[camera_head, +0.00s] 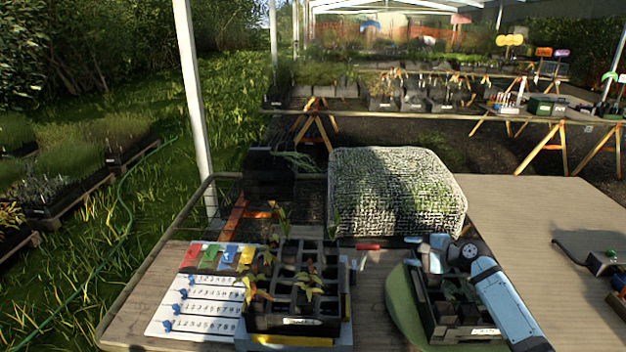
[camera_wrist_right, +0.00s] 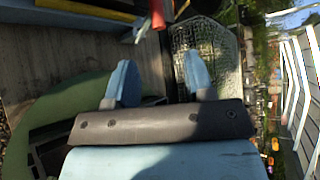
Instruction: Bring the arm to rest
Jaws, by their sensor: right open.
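My right gripper (camera_head: 432,252) is over the back of a black tray (camera_head: 433,328) of small pots at the front right of the bench. In the right wrist view its two light-blue fingers (camera_wrist_right: 160,80) stand well apart with nothing between them. My blue right forearm (camera_head: 500,298) comes in from the lower right and covers part of that tray. My left gripper is not in view. A black cell tray (camera_head: 292,322) with several seedlings stands to the left of the right gripper.
A white numbered card (camera_head: 196,308) with coloured flags lies left of the cell tray. A mesh-covered block (camera_head: 395,190) stands behind the gripper. A red-handled tool (camera_head: 368,247) lies between the trays. A green round mat (camera_head: 402,300) is under the right tray. The bench's right side is mostly clear.

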